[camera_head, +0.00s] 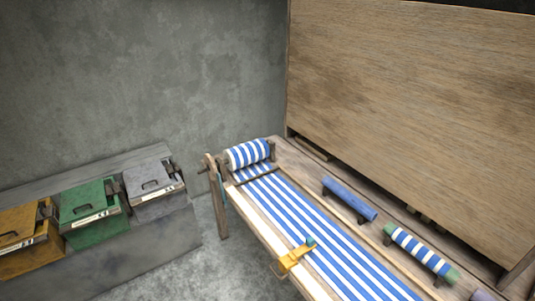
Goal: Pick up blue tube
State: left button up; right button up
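A plain blue tube (349,197) lies on dark supports on the wooden ledge to the right of the striped cloth. It lies at a slant, its near end toward the lower right. A second tube, blue and white striped with green ends (421,253), rests on similar supports nearer to me. Neither of my grippers shows in the head view.
A wooden handloom carries blue and white striped cloth (318,229) and a striped roll (248,154) at its far end. A yellow piece (292,258) sits on its left edge. Yellow (22,236), green (88,208) and grey (153,189) boxes stand left. A wooden panel (420,100) rises behind.

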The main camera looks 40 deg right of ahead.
aim_at(364, 210)
jog(key=z, duration=0.3)
jog(key=i, duration=1.85)
jog(key=z, duration=0.75)
